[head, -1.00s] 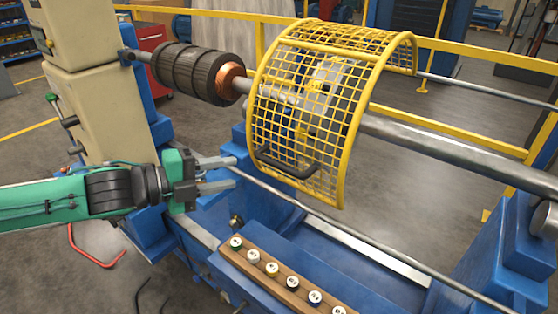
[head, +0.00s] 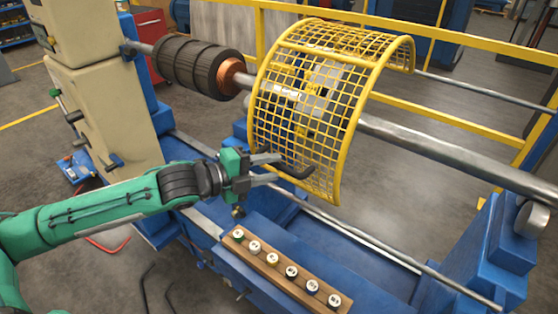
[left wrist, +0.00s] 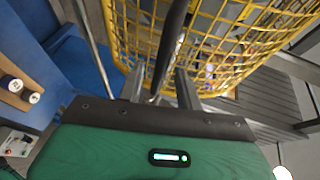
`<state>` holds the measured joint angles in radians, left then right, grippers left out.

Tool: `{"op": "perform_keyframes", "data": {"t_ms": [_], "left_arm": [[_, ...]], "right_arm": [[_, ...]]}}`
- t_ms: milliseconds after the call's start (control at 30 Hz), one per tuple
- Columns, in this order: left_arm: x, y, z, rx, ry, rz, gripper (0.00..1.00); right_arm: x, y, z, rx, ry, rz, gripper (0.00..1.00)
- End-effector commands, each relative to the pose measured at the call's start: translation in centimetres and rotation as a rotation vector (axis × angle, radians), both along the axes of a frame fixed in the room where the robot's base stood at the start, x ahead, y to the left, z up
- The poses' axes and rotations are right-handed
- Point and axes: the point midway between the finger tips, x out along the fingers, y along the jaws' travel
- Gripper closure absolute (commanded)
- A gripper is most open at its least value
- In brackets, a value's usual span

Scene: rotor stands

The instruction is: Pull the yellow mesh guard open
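The yellow mesh guard (head: 310,110) is a curved cage over the shaft in the head view. Its black handle (head: 300,171) is on the lower front of the mesh. My left gripper (head: 280,166) is at the left part of the handle, with its two fingers spread. In the left wrist view the dark handle bar (left wrist: 172,40) runs between the fingers of my left gripper (left wrist: 160,78), with gaps visible beside it. The yellow mesh (left wrist: 225,45) is just beyond. Grey and blue machine parts show through the mesh. My right gripper is not in view.
A steel shaft (head: 450,151) passes through the guard, with a dark ribbed rotor (head: 195,72) at the left. A thin rod (head: 400,258) runs below it. A wooden rack (head: 268,280) with several round caps lies on the blue bed in front. A yellow railing (head: 470,50) stands behind.

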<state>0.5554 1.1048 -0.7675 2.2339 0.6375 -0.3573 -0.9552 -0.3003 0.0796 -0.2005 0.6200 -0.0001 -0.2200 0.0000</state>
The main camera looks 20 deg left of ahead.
Motion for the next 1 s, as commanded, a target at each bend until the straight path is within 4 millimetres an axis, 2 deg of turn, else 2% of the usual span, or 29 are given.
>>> {"op": "perform_keyframes", "data": {"t_ms": [300, 667, 867, 1000], "left_arm": [[1.9, -1.8, -0.4, -0.001, 0.000, 0.000, 0.64], [2.1, -2.0, -0.6, 0.000, 0.000, 0.000, 0.64], [2.1, -2.0, -0.6, 0.000, 0.000, 0.000, 1.00], [2.1, -2.0, -0.6, 0.001, 0.001, 0.000, 1.00]], "right_arm": [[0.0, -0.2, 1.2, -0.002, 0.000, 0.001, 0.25], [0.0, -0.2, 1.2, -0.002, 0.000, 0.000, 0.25], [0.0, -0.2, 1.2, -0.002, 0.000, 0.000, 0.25], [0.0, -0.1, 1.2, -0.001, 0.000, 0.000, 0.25]]}}
